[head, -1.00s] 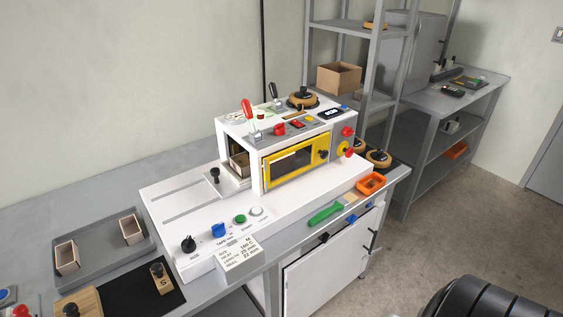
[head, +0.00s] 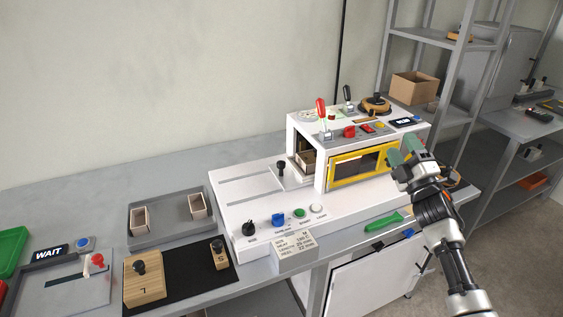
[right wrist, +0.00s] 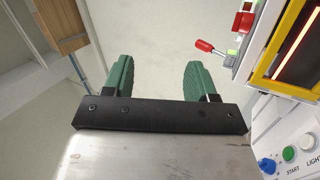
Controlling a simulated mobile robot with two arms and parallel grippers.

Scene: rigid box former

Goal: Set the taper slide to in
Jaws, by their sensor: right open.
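The white box-forming machine (head: 262,198) stands on the grey bench. A black-knobbed slide (head: 281,170) sits on its slotted deck, left of the chamber opening; I cannot tell whether this is the taper slide. A blue knob (head: 278,220) and a black SIZE knob (head: 249,229) are on the front edge; the label by the blue knob is too small to read surely. My right gripper (head: 402,150) is open and empty at the right end of the machine, by the yellow-framed window (head: 358,166). Its green fingers (right wrist: 155,68) are apart in the right wrist view. My left gripper is out of view.
A red lever (head: 321,109) and a black lever (head: 347,94) stand on the machine's top. A lettered card block (head: 295,252) is at the front. A grey tray (head: 170,232) with two small boxes lies left. Shelving (head: 388,75) stands behind on the right.

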